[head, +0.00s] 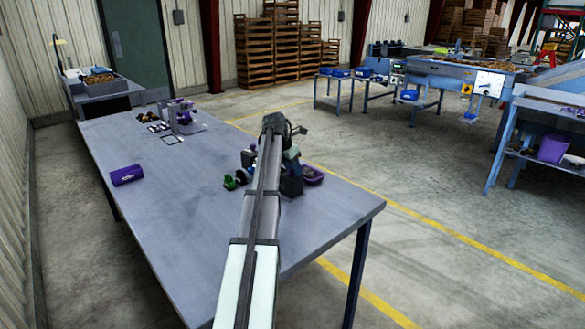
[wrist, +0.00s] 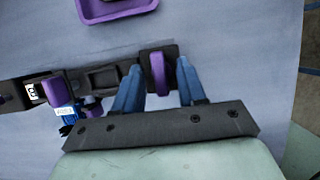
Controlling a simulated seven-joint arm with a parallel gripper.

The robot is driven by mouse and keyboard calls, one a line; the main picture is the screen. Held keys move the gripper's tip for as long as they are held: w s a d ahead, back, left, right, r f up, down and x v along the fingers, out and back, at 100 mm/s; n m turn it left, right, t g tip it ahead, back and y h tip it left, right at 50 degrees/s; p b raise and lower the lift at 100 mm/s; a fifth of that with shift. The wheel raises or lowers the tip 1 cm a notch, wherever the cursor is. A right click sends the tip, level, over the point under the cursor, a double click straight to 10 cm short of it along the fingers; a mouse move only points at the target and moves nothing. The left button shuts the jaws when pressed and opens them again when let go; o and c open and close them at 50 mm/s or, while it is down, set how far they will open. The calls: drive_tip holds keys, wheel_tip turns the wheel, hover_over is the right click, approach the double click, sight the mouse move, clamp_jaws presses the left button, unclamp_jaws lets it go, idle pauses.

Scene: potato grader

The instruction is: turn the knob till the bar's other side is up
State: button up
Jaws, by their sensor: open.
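In the wrist view an upright purple knob (wrist: 158,76) sits on a dark block at the right end of a dark fixture (wrist: 101,78). My gripper (wrist: 159,67) has its two blue fingers apart, one on each side of the knob. A gap shows on both sides, so neither finger visibly touches it. I cannot tell which part is the bar or which side is up. In the head view my arm hides most of the fixture.
Small green parts (head: 231,182) lie left of my arm. A purple box (head: 127,175) and a purple-and-grey device (head: 184,118) stand farther off on the grey table (head: 170,220).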

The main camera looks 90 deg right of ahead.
drive_tip(key=shift+c, duration=0.4)
clamp_jaws()
drive_tip(key=m+y, duration=0.1)
drive_tip(key=m, duration=0.2)
drive_tip(key=shift+w+d+m+g, duration=0.1)
drive_tip(key=shift+d+m+g, duration=0.05)
drive_tip(key=shift+m+g, duration=0.25)
drive_tip(key=m+y, duration=0.2)
drive_tip(key=m, duration=0.2)
drive_tip(key=shift+d+m, duration=0.15)
drive_tip(key=shift+m, duration=0.15)
drive_tip(key=m, duration=0.2)
drive_tip(key=m+y, duration=0.1)
drive_tip(key=m, duration=0.1)
drive_tip(key=shift+d+y, duration=0.1)
drive_tip(key=shift+y, duration=0.2)
drive_tip(key=shift+m+y, duration=0.6)
drive_tip(key=shift+m, duration=1.3)
drive_tip(key=shift+f+t, duration=0.1)
drive_tip(key=shift+t, duration=0.2)
